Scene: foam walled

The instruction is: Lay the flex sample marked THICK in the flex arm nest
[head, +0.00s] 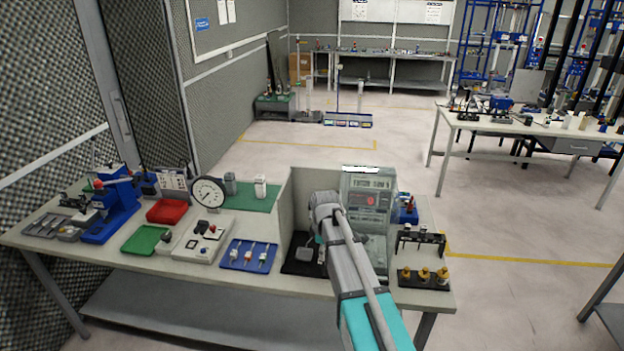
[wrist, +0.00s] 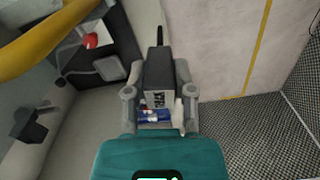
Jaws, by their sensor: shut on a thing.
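In the wrist view my gripper (wrist: 156,82) is shut on a dark grey block (wrist: 157,75), held between its two fingers. The block has a pale marking on its near end, too small to read, so I cannot tell whether it says THICK. A thin black rod shows beyond it, and a blue and white piece (wrist: 154,116) shows just below it. In the head view my arm reaches into a pale walled bay, and the arm hides most of the gripper and the block. I cannot pick out the flex arm nest for certain.
A black base with a grey pad (wrist: 108,68) lies to the left in the wrist view. Pale walls (head: 283,212) close the bay's left side. A blue tray (head: 234,262) with small pieces and a dial gauge (head: 208,192) are farther left.

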